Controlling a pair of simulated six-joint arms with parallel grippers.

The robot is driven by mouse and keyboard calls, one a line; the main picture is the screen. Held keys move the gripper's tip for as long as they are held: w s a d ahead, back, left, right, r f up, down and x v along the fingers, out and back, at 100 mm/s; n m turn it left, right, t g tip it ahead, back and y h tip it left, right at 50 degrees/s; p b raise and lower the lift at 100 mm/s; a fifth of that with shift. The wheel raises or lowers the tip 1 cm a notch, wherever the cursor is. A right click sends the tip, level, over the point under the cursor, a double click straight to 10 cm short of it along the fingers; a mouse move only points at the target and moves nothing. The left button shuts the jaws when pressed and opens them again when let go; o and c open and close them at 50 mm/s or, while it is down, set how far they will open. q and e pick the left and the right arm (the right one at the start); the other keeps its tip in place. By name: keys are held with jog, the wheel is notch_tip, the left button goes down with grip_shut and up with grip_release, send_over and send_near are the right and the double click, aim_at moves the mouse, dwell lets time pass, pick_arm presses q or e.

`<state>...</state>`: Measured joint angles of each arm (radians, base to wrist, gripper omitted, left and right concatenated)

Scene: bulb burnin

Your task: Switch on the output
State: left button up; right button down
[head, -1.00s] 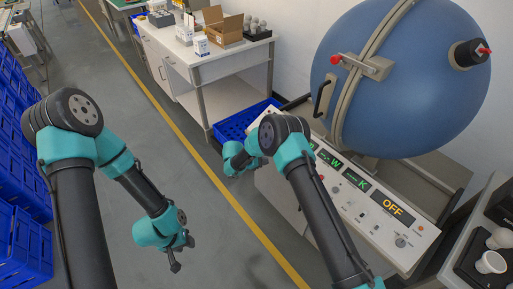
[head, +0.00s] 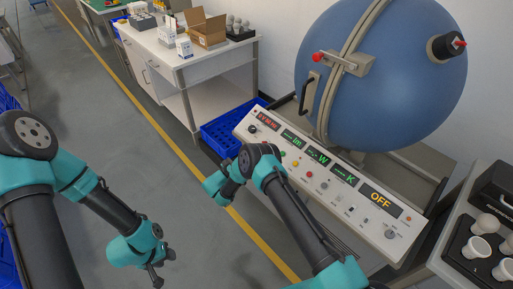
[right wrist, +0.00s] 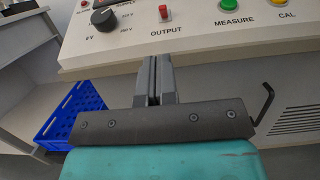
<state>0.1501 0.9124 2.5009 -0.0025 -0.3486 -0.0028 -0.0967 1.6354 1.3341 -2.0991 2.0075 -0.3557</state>
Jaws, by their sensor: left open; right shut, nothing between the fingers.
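The console panel (head: 320,170) lies below a blue sphere (head: 375,75) and has several displays, one reading OFF (head: 380,198). In the right wrist view, the red OUTPUT switch (right wrist: 164,12) stands above its label at the top. My right gripper (right wrist: 156,62) is shut and empty, its tips just below the panel's front edge in the picture, apart from the switch. In the head view, its fingers are hard to make out beyond my right wrist. My left gripper (head: 158,268) is open and empty over the floor, away from the console.
In the right wrist view, a black voltage knob (right wrist: 103,19) is left of the switch; a green MEASURE button (right wrist: 229,5) and yellow CAL button (right wrist: 287,3) are right. A blue crate (head: 225,128) sits on the floor beside the console. A bulb tray (head: 455,262) is at right.

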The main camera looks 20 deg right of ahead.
jog(key=x, duration=1)
jog(key=shift+w+r+y, duration=0.1)
jog(key=shift+y, duration=0.2)
dwell(0.4)
jog(key=shift+y, duration=0.3)
